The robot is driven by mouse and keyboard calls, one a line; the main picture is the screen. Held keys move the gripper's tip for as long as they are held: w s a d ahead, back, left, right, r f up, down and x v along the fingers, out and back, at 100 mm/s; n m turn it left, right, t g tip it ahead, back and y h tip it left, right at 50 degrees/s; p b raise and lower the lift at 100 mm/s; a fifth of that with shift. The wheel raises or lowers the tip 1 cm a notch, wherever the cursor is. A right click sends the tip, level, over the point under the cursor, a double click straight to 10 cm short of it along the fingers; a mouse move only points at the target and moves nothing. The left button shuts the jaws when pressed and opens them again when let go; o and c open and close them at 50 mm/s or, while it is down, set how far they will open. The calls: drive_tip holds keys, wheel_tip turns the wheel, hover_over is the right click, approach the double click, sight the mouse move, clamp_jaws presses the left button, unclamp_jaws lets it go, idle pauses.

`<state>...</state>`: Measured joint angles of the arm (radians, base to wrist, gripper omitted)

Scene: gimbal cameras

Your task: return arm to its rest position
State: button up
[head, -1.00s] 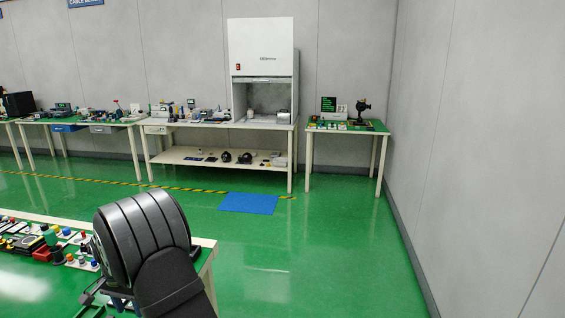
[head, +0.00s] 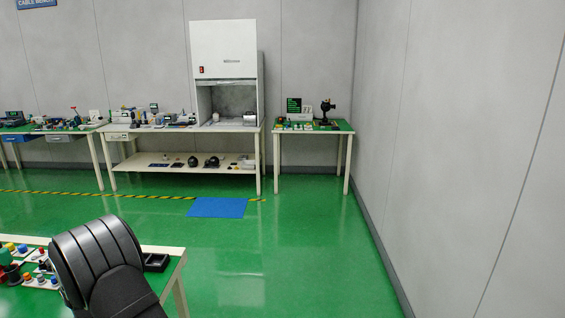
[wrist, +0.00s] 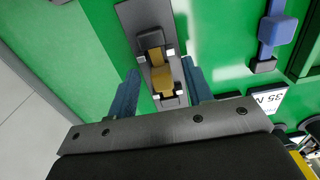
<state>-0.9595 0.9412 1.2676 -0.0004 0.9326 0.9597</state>
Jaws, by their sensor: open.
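My gripper (wrist: 160,82) shows in the wrist view with its two blue-grey fingers apart. Below and between them, a brown-yellow block or lever (wrist: 161,74) sits in a grey fixture (wrist: 143,20) on the green surface (wrist: 105,30). I cannot tell how far the fingers are above it; they do not grip it. In the head view only a black rounded link of my arm shows at the lower left, in front of the near table; the gripper is hidden there.
The near table (head: 170,250) holds several small coloured parts and a black tray (head: 156,262). In the wrist view a blue handle (wrist: 277,30) and a white label (wrist: 269,99) lie to the right. Benches and a white cabinet (head: 224,48) stand far back.

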wheel_tip(320, 180, up, 17)
wheel_tip(320, 180, down, 17)
drive_tip(key=shift+r, duration=0.3)
wheel_tip(320, 180, up, 8)
drive_tip(key=shift+f, duration=0.25)
idle(0.7)
